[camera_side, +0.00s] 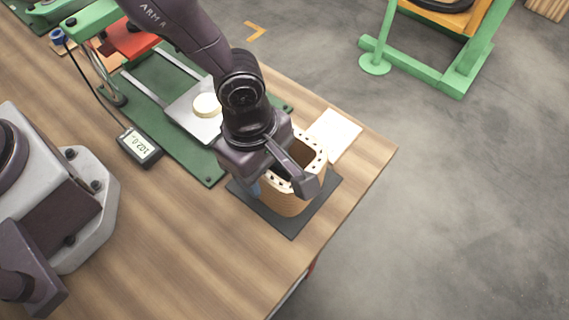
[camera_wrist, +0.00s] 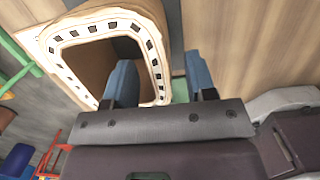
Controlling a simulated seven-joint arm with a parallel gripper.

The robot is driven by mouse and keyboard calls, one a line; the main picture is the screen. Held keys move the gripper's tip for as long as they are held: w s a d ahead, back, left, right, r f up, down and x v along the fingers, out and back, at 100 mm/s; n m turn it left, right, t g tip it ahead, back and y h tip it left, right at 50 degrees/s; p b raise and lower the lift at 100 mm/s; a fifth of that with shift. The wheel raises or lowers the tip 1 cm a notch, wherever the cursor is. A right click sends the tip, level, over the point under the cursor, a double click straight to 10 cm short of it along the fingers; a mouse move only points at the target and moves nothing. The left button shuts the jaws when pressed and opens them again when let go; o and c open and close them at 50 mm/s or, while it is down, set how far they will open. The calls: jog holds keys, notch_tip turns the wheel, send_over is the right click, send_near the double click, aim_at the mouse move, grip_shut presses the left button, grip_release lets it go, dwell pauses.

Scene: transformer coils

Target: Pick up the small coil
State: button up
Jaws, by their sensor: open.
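The small coil (camera_side: 287,203) stands upright on a dark square mat near the table's edge. It is a hollow brown winding with a cream rim dotted with dark squares. My gripper (camera_side: 278,186) is over it, open and with nothing clamped. In the wrist view, the coil (camera_wrist: 155,50) shows its rim and opening beside my gripper (camera_wrist: 161,80). One blue-padded finger overlaps the opening and the other is outside the wall, so the wall lies between them. I cannot tell how deep the fingers reach or whether they touch it.
The dark mat (camera_side: 292,232) lies under the coil. A white pad (camera_side: 335,132) is behind it. A green board (camera_side: 196,160) with a metal plate and a cream disc lies to the left, beside a small digital display (camera_side: 139,146). The wooden table (camera_side: 190,245) is clear in front.

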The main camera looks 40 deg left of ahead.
jog(key=f, duration=0.3)
jog(key=shift+d+f, duration=0.2)
jog(key=shift+d, duration=0.1)
grip_shut()
jog(key=shift+r, duration=0.1)
